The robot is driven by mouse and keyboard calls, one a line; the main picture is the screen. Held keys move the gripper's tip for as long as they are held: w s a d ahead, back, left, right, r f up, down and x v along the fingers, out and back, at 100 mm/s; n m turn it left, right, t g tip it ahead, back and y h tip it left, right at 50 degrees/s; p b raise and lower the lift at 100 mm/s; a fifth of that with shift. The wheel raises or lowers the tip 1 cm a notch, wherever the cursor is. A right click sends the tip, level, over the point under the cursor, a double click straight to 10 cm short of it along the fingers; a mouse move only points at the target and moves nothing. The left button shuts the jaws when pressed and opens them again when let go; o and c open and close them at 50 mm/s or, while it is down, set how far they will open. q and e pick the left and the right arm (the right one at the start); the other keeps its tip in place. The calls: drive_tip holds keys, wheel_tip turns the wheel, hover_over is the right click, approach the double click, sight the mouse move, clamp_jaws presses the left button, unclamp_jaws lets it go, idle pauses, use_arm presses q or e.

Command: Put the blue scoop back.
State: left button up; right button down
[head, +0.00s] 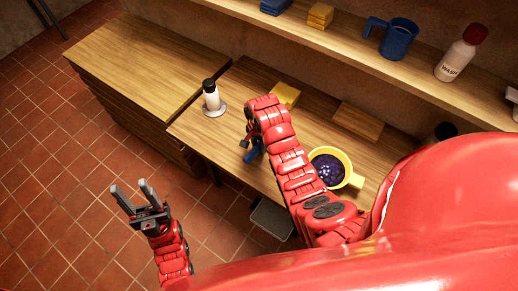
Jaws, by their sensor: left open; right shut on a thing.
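My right gripper (247,143) is over the left part of the wooden worktop, partly hidden by my own red wrist. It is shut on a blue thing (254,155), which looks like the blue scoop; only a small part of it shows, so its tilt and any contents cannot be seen. My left gripper (137,201) is open and empty, over the tiled floor left of the worktop. A yellow pan (355,181) with dark purple contents stands on the worktop, right of my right forearm. A blue jug-like vessel (399,40) with a handle stands on the shelf.
A white jar with a dark top (211,98) stands on a round saucer at the worktop's left end. A yellow block (286,94) and a wooden board (358,121) lie farther back. The shelf holds a WASH bottle (459,56). The left wooden cabinet top (150,60) is clear.

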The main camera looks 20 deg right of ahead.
drive_tip(key=shift+f+p, duration=0.3)
drive_tip(key=shift+f, duration=0.55)
drive_tip(key=c, duration=0.5)
unclamp_jaws()
drive_tip(key=shift+c, duration=0.2)
